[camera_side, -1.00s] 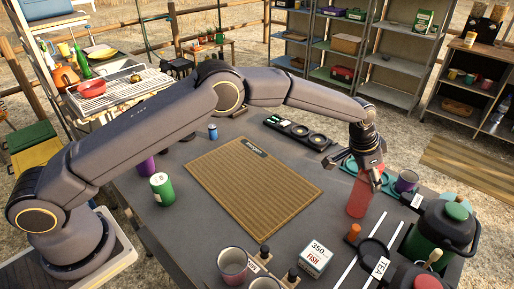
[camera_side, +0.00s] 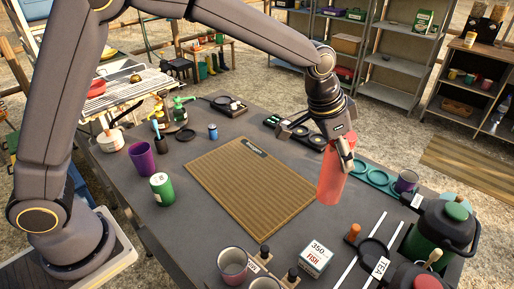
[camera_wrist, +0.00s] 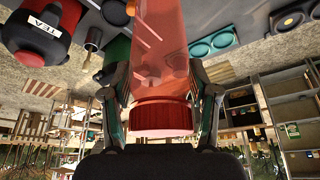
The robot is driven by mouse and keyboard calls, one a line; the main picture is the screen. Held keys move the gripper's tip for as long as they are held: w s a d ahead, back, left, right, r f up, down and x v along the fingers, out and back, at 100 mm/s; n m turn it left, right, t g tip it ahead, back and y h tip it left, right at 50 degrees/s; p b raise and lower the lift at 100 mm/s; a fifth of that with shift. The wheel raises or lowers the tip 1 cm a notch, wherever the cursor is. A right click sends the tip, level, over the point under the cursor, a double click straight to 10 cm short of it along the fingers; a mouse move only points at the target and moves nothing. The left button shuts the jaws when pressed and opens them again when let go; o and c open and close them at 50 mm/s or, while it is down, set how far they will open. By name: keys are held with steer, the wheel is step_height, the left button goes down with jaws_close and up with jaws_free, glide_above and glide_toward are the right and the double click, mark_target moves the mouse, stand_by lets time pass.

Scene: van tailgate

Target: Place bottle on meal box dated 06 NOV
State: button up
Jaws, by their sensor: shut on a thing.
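A translucent red bottle (camera_side: 331,180) is held upright by my gripper (camera_side: 343,157), right of the brown ribbed mat. My gripper is shut around its upper part. In the wrist view the red ribbed cap (camera_wrist: 162,118) sits between the two fingers, with the clear red body (camera_wrist: 160,45) beyond it. The bottle seems to hang above the grey table, but the gap under it is hard to judge. A small white box (camera_side: 315,258) marked 350 and FISH stands near the front. No 06 NOV date is readable on anything in view.
The ribbed mat (camera_side: 238,195) is bare. Metal cups (camera_side: 232,265) are at the front. A green can (camera_side: 162,189) is left of the mat.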

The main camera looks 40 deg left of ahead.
mark_target(328, 178)
steer(key=s, duration=0.3)
steer(key=s+a, duration=0.1)
steer(key=shift+s+f, duration=0.2)
steer(key=shift+f, duration=0.15)
steer(key=s+a+r+m, duration=0.1)
steer(key=s+r, duration=0.2)
steer(key=s, duration=0.6)
steer(key=s+a+r+m, duration=0.1)
steer(key=s+r, duration=0.2)
steer(key=s, duration=0.5)
steer(key=w+d+f, duration=0.8)
steer(key=w+f, duration=0.3)
steer(key=f, duration=0.1)
steer(key=shift+w+f+g, duration=0.15)
steer(key=shift+f+g, duration=0.15)
steer(key=shift+f, duration=0.15)
steer(key=o, duration=1.5)
steer(key=shift+f, duration=0.1)
